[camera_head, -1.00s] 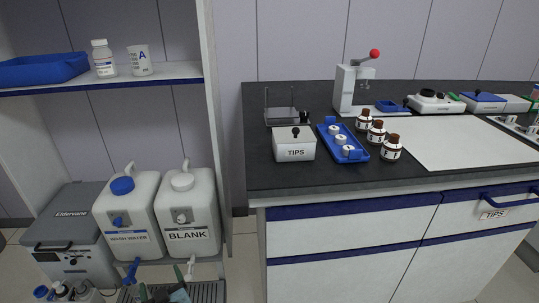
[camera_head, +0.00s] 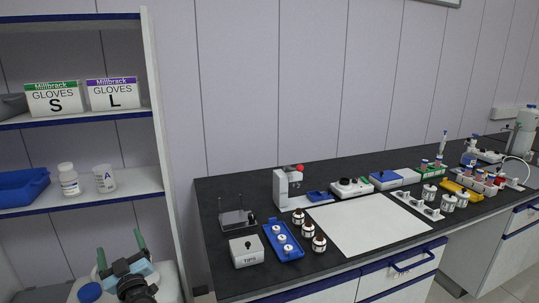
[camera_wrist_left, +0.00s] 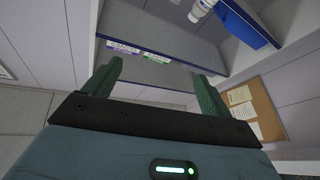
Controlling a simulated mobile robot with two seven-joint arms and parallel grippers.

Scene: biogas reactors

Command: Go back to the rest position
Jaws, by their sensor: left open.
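My left gripper (camera_head: 120,250) shows at the lower left of the head view, in front of the shelf unit and above the white canisters. Its two green fingers stand apart and point up, with nothing between them. In the left wrist view the fingers (camera_wrist_left: 158,90) are also spread and empty, with the shelves seen beyond them at a tilt. My right gripper is in neither view.
The shelf unit (camera_head: 158,150) holds two glove boxes (camera_head: 82,95), a blue tray (camera_head: 22,186), a bottle (camera_head: 68,180) and a beaker (camera_head: 104,178). The dark bench (camera_head: 225,200) carries a tips box (camera_head: 246,251), a blue tray with white items (camera_head: 283,240), brown bottles and a white mat (camera_head: 368,224).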

